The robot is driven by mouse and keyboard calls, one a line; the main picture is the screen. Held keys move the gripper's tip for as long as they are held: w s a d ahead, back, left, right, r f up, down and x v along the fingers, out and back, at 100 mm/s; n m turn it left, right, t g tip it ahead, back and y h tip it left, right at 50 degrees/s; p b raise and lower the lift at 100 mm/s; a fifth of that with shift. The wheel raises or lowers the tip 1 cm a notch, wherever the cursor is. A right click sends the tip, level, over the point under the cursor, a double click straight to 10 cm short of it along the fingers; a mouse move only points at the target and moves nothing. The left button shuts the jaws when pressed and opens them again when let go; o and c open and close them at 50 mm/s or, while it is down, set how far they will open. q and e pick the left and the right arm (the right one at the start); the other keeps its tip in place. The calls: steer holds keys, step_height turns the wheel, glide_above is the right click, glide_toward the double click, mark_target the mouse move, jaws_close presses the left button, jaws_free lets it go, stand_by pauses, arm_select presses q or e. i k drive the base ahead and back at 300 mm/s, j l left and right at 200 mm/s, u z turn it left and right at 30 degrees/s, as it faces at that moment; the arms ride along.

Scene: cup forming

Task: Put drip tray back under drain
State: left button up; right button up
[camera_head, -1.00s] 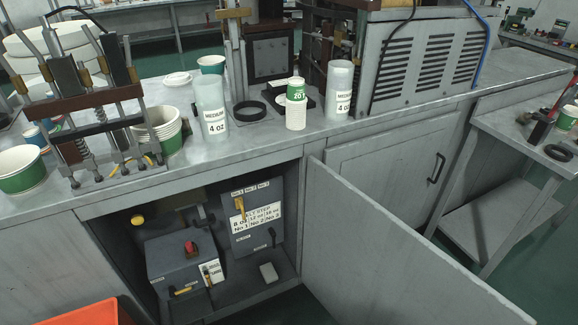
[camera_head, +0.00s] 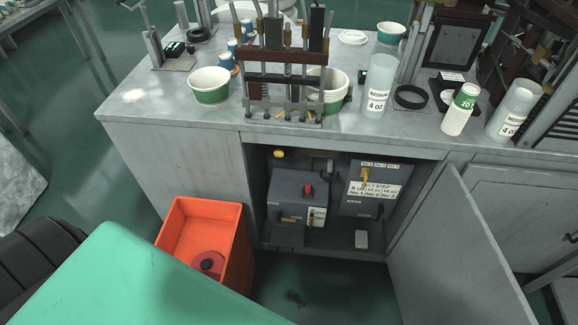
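I cannot single out a drip tray for certain. An open orange bin (camera_head: 242,245) stands on the floor in front of the bench, with a red round object (camera_head: 208,263) in it. A small dark patch (camera_head: 295,298) lies on the floor below the open cabinet; I cannot tell if it is a drain or a stain. A large flat green surface (camera_head: 110,285) fills the lower left close to the camera and hides the floor there; what it is, I cannot tell. Neither of my grippers is in view.
The cabinet door (camera_head: 455,250) stands open on the right, with a grey control box (camera_head: 295,195) inside. The bench top (camera_head: 140,100) holds cups, including a green-white cup (camera_head: 209,86), and a metal fixture (camera_head: 285,70). Open floor (camera_head: 340,295) lies before the cabinet.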

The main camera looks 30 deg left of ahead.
mark_target(287, 236)
steer(key=u, duration=0.8)
